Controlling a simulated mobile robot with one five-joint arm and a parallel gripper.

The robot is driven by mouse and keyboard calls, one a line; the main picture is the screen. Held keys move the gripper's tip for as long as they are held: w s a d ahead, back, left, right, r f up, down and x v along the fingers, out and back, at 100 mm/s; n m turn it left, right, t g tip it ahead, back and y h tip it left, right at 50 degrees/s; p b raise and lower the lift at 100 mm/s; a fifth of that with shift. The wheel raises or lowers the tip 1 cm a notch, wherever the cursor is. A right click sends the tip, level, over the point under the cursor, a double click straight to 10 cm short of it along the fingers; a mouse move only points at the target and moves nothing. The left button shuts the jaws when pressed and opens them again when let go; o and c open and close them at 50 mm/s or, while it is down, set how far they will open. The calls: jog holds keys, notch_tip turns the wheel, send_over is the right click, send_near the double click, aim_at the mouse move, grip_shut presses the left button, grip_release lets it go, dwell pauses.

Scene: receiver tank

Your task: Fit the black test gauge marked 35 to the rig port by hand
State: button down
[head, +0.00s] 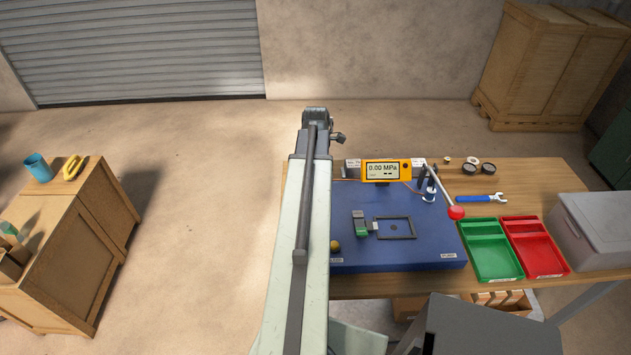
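Two small round dark-rimmed gauges, a left one (469,168) and a right one (488,169), lie at the back of the wooden bench. Their markings are too small to read, so I cannot tell which is marked 35. The blue test rig (400,255) sits on the bench to their left. It carries an orange digital display (386,171) reading 0.00 MPa and a lever with a red knob (456,212). I cannot make out the rig port; my raised arm hides the rig's left part. My arm reaches up the middle of the picture, and no gripper fingers show.
A small brass-coloured piece (447,160) and a blue-handled wrench (482,198) lie near the gauges. A green tray (490,250), a red tray (536,246) and a grey box (592,230) fill the bench's right side. A wooden cabinet (75,250) stands left, with open floor between.

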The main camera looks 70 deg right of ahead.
jog(key=shift+f+b, duration=0.45)
dwell(0.4)
jog(key=m, duration=0.5)
jog(key=shift+m, duration=0.4)
jog(key=m, duration=0.7)
jog(key=c, duration=0.5)
grip_release()
